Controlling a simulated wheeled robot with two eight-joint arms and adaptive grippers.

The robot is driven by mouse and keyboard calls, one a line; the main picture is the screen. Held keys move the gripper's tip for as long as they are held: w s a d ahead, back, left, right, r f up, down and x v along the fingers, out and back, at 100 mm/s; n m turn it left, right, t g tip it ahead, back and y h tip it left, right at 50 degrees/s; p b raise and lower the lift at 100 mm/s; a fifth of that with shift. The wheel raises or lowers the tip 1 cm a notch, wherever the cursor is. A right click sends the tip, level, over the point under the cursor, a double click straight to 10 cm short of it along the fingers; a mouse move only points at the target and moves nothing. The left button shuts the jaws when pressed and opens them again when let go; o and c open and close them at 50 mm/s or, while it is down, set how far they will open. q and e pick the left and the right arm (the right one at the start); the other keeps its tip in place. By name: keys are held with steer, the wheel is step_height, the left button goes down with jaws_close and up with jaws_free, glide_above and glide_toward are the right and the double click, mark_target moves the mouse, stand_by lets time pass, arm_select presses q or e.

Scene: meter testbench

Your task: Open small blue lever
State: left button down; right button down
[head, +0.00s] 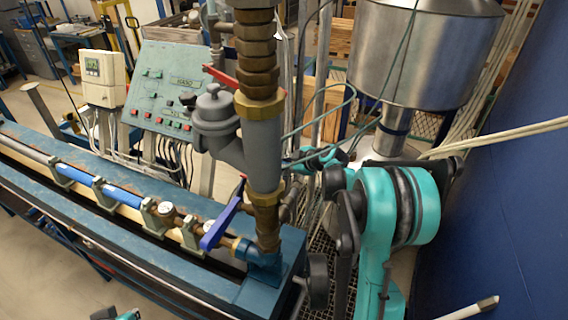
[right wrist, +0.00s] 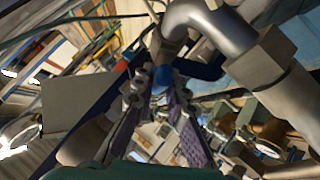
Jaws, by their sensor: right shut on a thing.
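In the right wrist view, my right gripper (right wrist: 160,100) has its two dark fingers closed in around a small blue part (right wrist: 161,76), which I take to be the small blue lever. The part sits at the fingertips, just below a bent grey pipe (right wrist: 208,28). In the head view my right arm reaches in from the right behind the thick vertical pipe. Its fingertips and the small lever are hidden there. A larger blue lever (head: 221,223) slants down beside the pipe's foot. A teal and dark bit of my left arm shows at the bottom edge; its fingers cannot be made out.
The vertical pipe (head: 263,150) with brass fittings stands close to my right arm. It has red levers (head: 221,76). A long blue bench (head: 140,232) carries meters and pipes. A control panel (head: 165,92) and steel tank (head: 425,50) stand behind; a blue wall (head: 520,190) closes the right.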

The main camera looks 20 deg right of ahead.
steer(key=c, duration=1.5)
jaws_free()
steer(key=shift+c, duration=0.2)
steer(key=v, duration=1.2)
